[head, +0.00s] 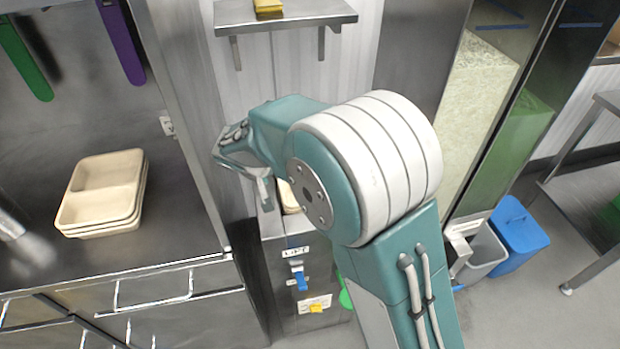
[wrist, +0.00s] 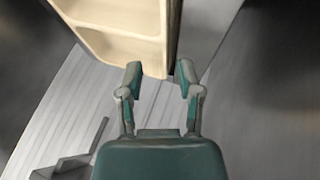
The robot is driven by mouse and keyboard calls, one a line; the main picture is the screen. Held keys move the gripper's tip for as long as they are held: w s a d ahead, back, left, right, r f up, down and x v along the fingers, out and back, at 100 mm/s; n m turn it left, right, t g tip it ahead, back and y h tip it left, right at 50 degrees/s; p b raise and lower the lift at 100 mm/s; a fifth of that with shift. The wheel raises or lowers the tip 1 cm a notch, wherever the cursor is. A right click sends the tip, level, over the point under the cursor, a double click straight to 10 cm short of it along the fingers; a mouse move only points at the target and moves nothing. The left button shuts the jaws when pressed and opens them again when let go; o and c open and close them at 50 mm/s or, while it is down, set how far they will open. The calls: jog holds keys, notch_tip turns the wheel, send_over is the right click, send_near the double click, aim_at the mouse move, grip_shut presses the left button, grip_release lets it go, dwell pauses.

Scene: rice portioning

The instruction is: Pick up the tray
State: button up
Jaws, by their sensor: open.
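In the wrist view, a beige tray (wrist: 118,28) with compartments fills the upper middle. My gripper (wrist: 160,76) is open, its two fingers on either side of the tray's near corner. I cannot tell whether the fingers touch it. In the head view, my gripper (head: 240,165) is left of my arm's big joint, near the metal wall edge. A sliver of beige (head: 288,196) shows behind my arm, mostly hidden. A stack of beige two-compartment trays (head: 101,190) sits on the steel counter at left, apart from my gripper.
A cabinet labelled LIFT (head: 297,272) stands below my gripper. A steel shelf (head: 285,14) with a yellow item is above. The steel counter (head: 165,235) is at left. A blue bin (head: 517,235) and a grey bin (head: 483,252) stand on the floor at right.

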aim_at(279, 185)
jog(key=x, duration=0.7)
jog(key=shift+a+f, duration=0.1)
jog(key=shift+a, duration=0.15)
jog(key=shift+a, duration=0.1)
grip_shut()
jog(key=shift+a, duration=0.1)
